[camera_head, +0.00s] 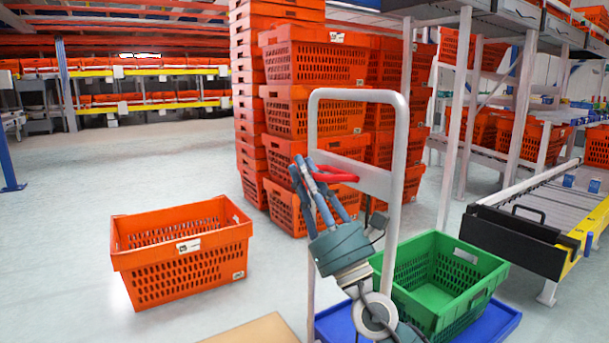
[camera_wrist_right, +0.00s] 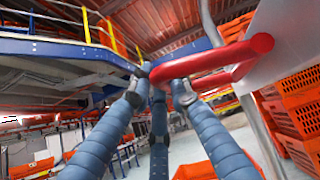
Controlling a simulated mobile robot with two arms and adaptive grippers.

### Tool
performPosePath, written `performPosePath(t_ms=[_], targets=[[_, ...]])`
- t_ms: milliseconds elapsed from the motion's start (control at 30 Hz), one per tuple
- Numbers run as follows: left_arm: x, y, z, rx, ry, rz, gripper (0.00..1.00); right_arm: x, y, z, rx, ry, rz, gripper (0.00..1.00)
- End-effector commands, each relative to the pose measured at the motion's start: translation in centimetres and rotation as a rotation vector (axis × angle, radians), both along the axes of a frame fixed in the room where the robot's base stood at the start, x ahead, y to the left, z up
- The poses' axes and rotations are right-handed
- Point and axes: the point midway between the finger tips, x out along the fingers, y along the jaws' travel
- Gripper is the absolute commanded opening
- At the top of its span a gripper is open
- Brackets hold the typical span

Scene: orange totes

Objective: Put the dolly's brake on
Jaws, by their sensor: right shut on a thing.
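The dolly has a white tubular handle frame (camera_head: 401,130) and a blue base (camera_head: 500,322). Its red brake lever (camera_head: 342,177) sticks out to the left from the frame's grey cross panel (camera_head: 368,176). In the wrist view, the red bar (camera_wrist_right: 215,60) bends back toward the panel (camera_wrist_right: 285,50). My right gripper (camera_head: 308,170) is at the lever's left end, its fingers closed around the bar, with the tips (camera_wrist_right: 160,82) against the red. A green tote (camera_head: 455,285) sits on the dolly base. My left gripper is not in view.
Stacked orange totes (camera_head: 315,65) stand behind the dolly. A single orange tote (camera_head: 185,255) is on the floor at left, with free floor around it. A conveyor (camera_head: 520,235) is at right. A tan flat surface (camera_head: 255,331) shows at the bottom edge.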

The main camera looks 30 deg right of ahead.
Motion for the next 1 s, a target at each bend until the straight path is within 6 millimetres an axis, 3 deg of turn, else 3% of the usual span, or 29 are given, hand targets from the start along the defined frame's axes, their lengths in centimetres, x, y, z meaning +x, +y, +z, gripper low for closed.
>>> performPosePath(t_ms=[33,67,167,567,1000], targets=[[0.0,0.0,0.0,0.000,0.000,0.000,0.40,0.0,0.0,-0.1,-0.005,0.001,-0.005,0.00],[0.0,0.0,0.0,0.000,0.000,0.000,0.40,0.0,0.0,-0.2,-0.005,0.001,-0.005,0.21],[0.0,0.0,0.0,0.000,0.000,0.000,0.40,0.0,0.0,-0.2,-0.004,0.002,-0.004,0.38],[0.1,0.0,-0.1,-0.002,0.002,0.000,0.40,-0.5,0.0,-0.8,-0.003,0.006,-0.002,0.38],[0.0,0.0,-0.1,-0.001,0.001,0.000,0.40,-6.1,-0.7,-6.6,-0.005,0.009,-0.002,0.38]])
